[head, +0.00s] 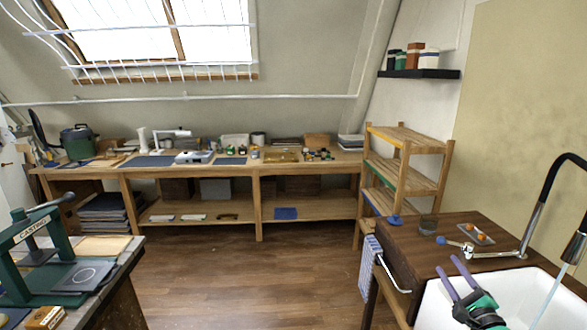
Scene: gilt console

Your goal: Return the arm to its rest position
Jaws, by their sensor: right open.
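My right gripper (447,263) is at the lower right, with two purple fingers spread apart and a green and black body. Nothing is between the fingers. In the picture it overlaps the white sink (431,310) and the near edge of the dark wooden counter (405,246). Its height above them is hard to tell. My left gripper is not in view.
A black curved faucet (540,205) stands right of my right gripper. A small tray (477,234), a glass jar (428,225) and a blue knob-like item (441,240) are on the counter. A green press (45,262) stands at left. The middle floor (240,285) is clear.

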